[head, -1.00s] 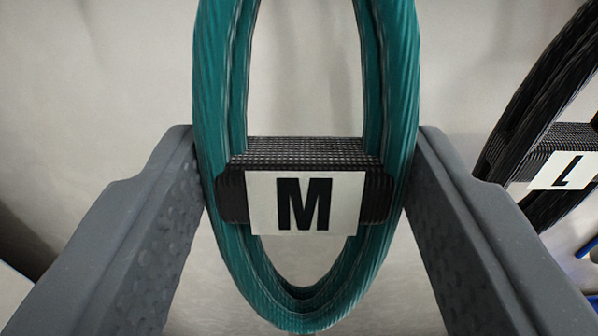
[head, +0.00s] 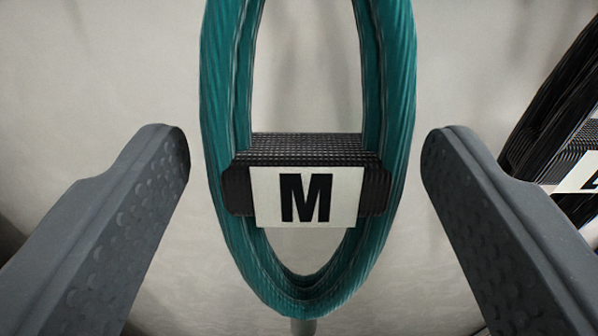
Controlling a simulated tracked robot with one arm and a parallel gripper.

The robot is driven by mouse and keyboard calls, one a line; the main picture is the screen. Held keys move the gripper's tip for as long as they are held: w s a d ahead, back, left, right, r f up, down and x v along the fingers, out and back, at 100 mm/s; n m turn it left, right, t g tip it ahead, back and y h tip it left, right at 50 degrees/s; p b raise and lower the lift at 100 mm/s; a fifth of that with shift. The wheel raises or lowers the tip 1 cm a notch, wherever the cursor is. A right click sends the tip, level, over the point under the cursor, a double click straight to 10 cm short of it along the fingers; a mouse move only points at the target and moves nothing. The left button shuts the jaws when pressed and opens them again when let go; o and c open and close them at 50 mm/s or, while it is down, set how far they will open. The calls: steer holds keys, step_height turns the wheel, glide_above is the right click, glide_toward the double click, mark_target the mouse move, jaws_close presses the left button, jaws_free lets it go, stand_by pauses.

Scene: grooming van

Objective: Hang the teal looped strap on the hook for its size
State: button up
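The teal looped strap (head: 395,100) hangs upright in the middle of the head view, its top out of frame. A black ribbed band crosses it and carries a white label (head: 305,197) reading M. My gripper (head: 305,168) is open, with one grey finger on each side of the strap. There is a visible gap between each finger and the strap. Whatever the strap hangs from is above the picture, so no hook shows.
A black looped strap (head: 560,100) with a partly cut-off white label is at the right edge, close to my right finger. A pale wall (head: 480,60) is behind. A grey post-like piece (head: 303,326) shows below the strap.

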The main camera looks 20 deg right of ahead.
steer(key=shift+o, duration=0.4)
steer(key=shift+s+a, duration=0.25)
steer(key=shift+s, duration=0.3)
steer(key=b+v, duration=0.2)
steer(key=v, duration=1)
steer(key=shift+s, duration=0.25)
steer(key=s+a+r+n+t+y+b, duration=0.1)
steer(key=s+a+r+n+y+b, duration=0.15)
steer(key=a+r, duration=0.45)
steer(key=s+a+r+n+y+b, duration=0.1)
steer(key=a+r+y+b, duration=0.2)
steer(key=r, duration=0.7)
steer(key=s+a+r+n+g+y+b, duration=0.1)
steer(key=s+r, duration=1)
steer(key=s, duration=0.4)
steer(key=shift+a+r+b, duration=0.3)
steer(key=shift+a, duration=0.05)
